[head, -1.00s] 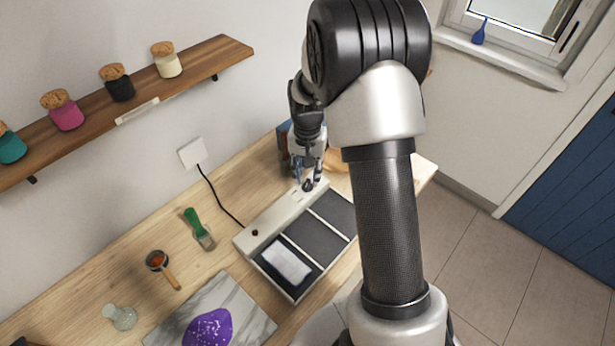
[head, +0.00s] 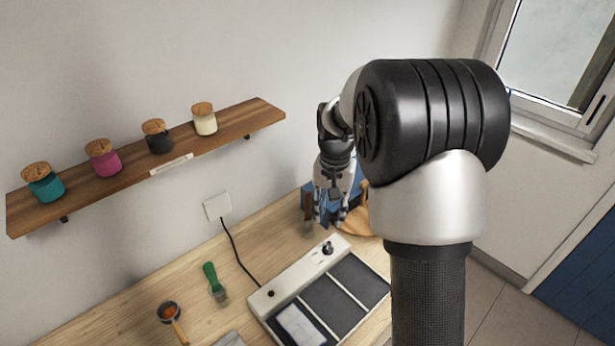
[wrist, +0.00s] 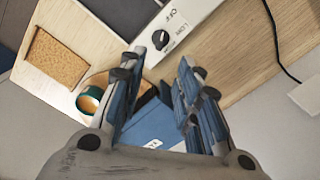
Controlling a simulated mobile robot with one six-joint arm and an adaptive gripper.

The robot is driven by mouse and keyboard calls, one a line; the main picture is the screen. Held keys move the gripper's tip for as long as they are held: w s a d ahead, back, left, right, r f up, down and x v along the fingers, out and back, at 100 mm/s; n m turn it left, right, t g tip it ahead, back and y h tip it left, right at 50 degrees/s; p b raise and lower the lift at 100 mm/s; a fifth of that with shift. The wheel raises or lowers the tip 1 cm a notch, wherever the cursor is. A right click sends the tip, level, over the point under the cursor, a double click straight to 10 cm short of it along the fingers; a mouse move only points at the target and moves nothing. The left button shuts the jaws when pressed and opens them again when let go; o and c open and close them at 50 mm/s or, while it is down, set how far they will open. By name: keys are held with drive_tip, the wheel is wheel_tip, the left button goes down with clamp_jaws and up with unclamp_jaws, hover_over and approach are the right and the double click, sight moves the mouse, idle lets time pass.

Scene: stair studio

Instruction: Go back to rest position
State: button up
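My gripper (head: 331,222) hangs above the back of the workbench, just behind the white panel device. In the wrist view my gripper (wrist: 165,65) has its two fingers spread apart with nothing between the tips. The device (head: 262,304) has a black knob (head: 327,248) at its far end and dark panels on top. The knob also shows in the wrist view (wrist: 159,40), beyond the fingertips and apart from them. A blue box (wrist: 160,128) shows below and between the fingers. My arm covers part of the bench's right side.
A wooden shelf (head: 120,178) with several corked jars is on the wall. A green-handled brush (head: 211,278) and a small strainer (head: 169,312) lie on the bench. A cork pad (wrist: 56,59) and a teal-rimmed roll (wrist: 90,100) show in the wrist view. A window is at right.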

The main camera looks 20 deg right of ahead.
drive_tip(key=s+a+r+n+t, duration=0.1)
drive_tip(key=s+a+r+n, duration=0.15)
drive_tip(key=s+r, duration=0.35)
drive_tip(key=s+a+r+n+t, duration=0.1)
drive_tip(key=s+a, duration=0.1)
drive_tip(key=s, duration=0.4)
drive_tip(key=s+a+r+n+t+b, duration=0.1)
drive_tip(key=s+a+r+n, duration=0.1)
drive_tip(key=s, duration=0.5)
drive_tip(key=s+a+r+n+t+b, duration=0.1)
drive_tip(key=s+a+n, duration=0.1)
drive_tip(key=s+a, duration=0.2)
drive_tip(key=s, duration=0.3)
drive_tip(key=shift+s+r+t, duration=0.2)
drive_tip(key=shift+r+t, duration=0.1)
drive_tip(key=shift+r, duration=0.1)
